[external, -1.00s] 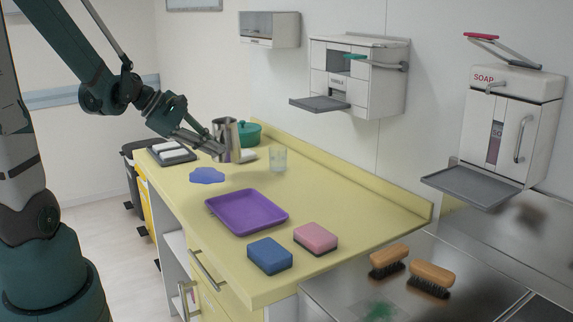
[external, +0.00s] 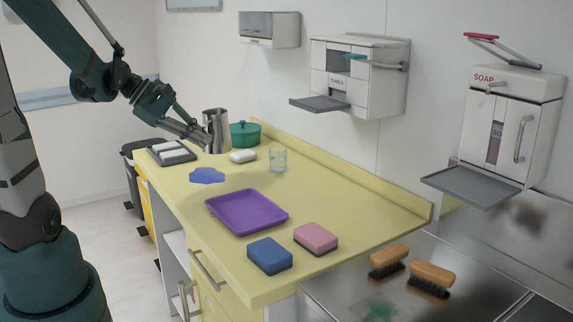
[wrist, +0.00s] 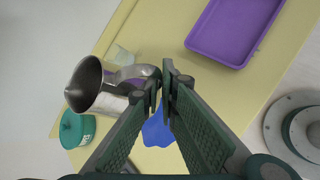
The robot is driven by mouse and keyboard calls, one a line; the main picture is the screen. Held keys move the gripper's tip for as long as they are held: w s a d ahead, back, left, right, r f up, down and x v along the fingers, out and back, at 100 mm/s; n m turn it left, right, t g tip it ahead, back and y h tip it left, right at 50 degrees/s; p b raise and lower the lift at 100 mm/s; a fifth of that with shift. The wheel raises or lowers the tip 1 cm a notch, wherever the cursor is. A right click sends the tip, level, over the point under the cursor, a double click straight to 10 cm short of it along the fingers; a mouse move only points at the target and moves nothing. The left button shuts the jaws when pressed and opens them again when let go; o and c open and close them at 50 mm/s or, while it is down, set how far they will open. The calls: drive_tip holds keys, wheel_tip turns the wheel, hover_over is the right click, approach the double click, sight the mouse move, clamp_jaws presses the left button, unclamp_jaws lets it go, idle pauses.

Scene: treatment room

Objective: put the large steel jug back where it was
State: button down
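The large steel jug (external: 217,128) is near the far end of the yellow counter, left of the green lidded pot (external: 245,134). It looks close to upright. I cannot tell whether its base touches the counter. My gripper (external: 204,139) reaches it from the left. In the wrist view the jug (wrist: 88,82) is at the left, with its handle (wrist: 136,73) pointing to my gripper (wrist: 164,78). The fingertips are together at the handle's end and appear shut on it; the exact contact is partly hidden by the fingers.
A dark tray with white blocks (external: 172,151) lies left of the jug. A white bar (external: 243,156), a clear glass (external: 278,160) and a flat blue patch (external: 207,176) are nearby. A purple tray (external: 247,213) and two sponges lie closer. The counter's right side is clear.

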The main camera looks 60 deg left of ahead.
drive_tip(key=shift+f+b, duration=0.85)
drive_tip(key=shift+f, duration=1.9)
drive_tip(key=shift+f+b, duration=0.75)
drive_tip(key=shift+f, duration=1.35)
drive_tip(key=shift+f, duration=0.1)
drive_tip(key=c, duration=3)
unclamp_jaws()
drive_tip(key=o, duration=0.3)
drive_tip(key=shift+p+v, duration=1.85)
drive_tip(key=shift+v, duration=4.2)
